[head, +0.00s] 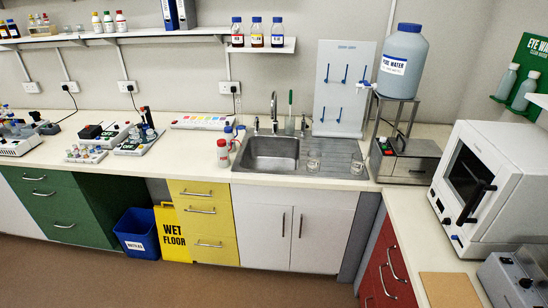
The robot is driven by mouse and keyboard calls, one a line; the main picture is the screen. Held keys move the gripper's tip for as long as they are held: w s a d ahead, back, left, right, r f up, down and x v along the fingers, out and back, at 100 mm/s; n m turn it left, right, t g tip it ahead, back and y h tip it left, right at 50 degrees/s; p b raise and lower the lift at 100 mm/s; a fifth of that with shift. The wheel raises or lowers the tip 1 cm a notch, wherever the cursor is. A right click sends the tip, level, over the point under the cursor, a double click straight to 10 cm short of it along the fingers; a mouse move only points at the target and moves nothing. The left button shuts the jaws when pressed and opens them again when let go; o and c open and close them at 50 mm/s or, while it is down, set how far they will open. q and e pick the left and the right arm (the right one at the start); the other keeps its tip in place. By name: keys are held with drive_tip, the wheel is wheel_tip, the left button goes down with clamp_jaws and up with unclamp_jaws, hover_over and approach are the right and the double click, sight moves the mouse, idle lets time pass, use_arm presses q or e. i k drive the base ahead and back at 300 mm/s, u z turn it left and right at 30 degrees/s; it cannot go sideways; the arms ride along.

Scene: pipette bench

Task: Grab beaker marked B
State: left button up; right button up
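Two small clear glass beakers stand on the ribbed drainboard to the right of the sink in the head view. One beaker (314,161) is nearer the basin. The other beaker (356,164) is further right. Both look empty and upright. Any letter on them is too small to read, so I cannot tell which is marked B. Neither of my grippers is in view.
The sink (270,167) with its tap (274,106) lies left of the beakers. Red-capped bottles (222,153) stand left of it. A pegboard (342,115) and a water tank (401,65) rise behind. A white oven (490,180) fills the right counter.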

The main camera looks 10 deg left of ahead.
sight(314, 156)
drive_tip(key=u, duration=0.75)
drive_tip(key=i, duration=0.9)
drive_tip(key=u, duration=0.4)
drive_tip(key=i, duration=0.95)
drive_tip(key=z, duration=0.25)
